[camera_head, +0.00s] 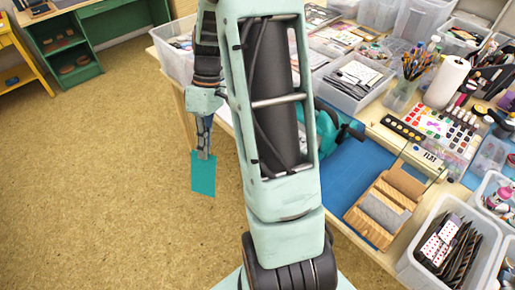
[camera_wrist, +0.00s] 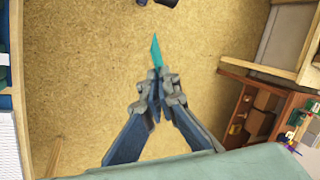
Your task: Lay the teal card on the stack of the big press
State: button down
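The teal card (camera_head: 203,175) hangs upright from my gripper (camera_head: 204,153), over the open floor to the left of the worktable. In the wrist view the card (camera_wrist: 156,52) shows nearly edge-on between the closed fingertips (camera_wrist: 158,78). A teal machine with a dark handle (camera_head: 328,128), perhaps the big press, stands on the worktable behind my arm. My arm hides much of it, and I cannot make out its stack.
The worktable (camera_head: 345,225) is crowded with clear bins, paints and brushes. A slotted wooden holder (camera_head: 385,208) stands near its front edge, by a blue mat (camera_head: 352,170). A green shelf (camera_head: 75,45) stands at the back left. The floor (camera_head: 110,190) is clear.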

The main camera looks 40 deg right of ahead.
jog(key=s+d+f+n+g+h+b, duration=0.35)
jog(key=d+f+n, duration=0.2)
jog(key=n, duration=0.25)
jog(key=s+d+f+n+g+h+b, duration=0.35)
jog(key=d+n+h, duration=0.2)
jog(key=n, duration=0.25)
jog(key=w+d+f+n+t+h+b, duration=0.1)
jog(key=w+d+n+t+h+b, duration=0.4)
jog(key=n+t+h, duration=0.6)
jog(key=w+d+n+h, duration=0.1)
jog(key=d+n+h, duration=0.1)
jog(key=n, duration=0.1)
jog(key=shift+w+f, duration=0.15)
jog(key=shift+f, duration=0.15)
jog(key=shift+r, duration=0.1)
jog(key=shift+p, duration=0.3)
jog(key=shift+f+b, duration=0.35)
jog(key=shift+f, duration=0.55)
